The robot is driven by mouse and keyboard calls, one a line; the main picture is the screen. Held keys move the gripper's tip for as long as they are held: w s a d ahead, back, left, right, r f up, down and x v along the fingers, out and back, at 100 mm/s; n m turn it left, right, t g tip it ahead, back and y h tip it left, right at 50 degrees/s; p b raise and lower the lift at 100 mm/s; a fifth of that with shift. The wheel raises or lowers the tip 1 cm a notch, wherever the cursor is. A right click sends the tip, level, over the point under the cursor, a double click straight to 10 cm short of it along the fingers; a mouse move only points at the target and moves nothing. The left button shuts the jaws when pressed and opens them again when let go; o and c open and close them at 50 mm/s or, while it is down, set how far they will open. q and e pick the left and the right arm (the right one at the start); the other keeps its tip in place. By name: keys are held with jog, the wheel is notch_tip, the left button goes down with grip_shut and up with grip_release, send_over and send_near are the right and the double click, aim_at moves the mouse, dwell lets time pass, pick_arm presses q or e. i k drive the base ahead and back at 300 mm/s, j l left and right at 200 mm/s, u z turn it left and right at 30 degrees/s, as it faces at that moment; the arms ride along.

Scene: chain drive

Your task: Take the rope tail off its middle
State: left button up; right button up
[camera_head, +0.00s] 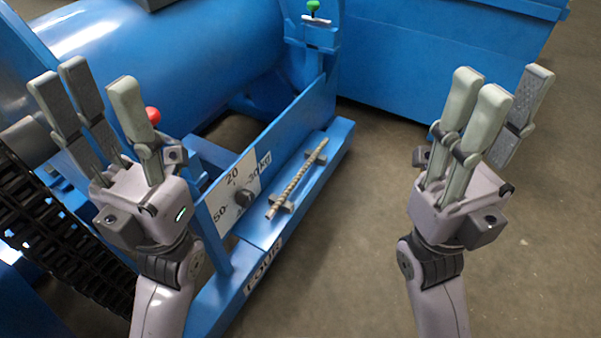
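A short, greyish-brown twisted rope tail (298,178) lies slantwise along the blue ledge at the centre of the view. It rests on small holders near its two ends. My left gripper (95,84) is to the left of the rope tail, raised with its fingers apart and nothing between them. My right gripper (507,84) is well to the right of the rope tail, also raised, with its fingers apart and empty. Neither gripper touches the rope tail.
A red ball knob (153,115) is behind my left gripper, and a green knob (313,6) is at the top. A black chain (50,225) runs at left. The floor (370,230) between ledge and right arm is clear.

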aim_at(276, 205)
jog(key=u, duration=0.5)
jog(key=i+l+u, duration=0.1)
jog(key=l+u, duration=0.75)
jog(key=l, duration=0.25)
jog(key=l+u, duration=0.1)
jog(key=l, duration=1.05)
jog(key=k, duration=0.05)
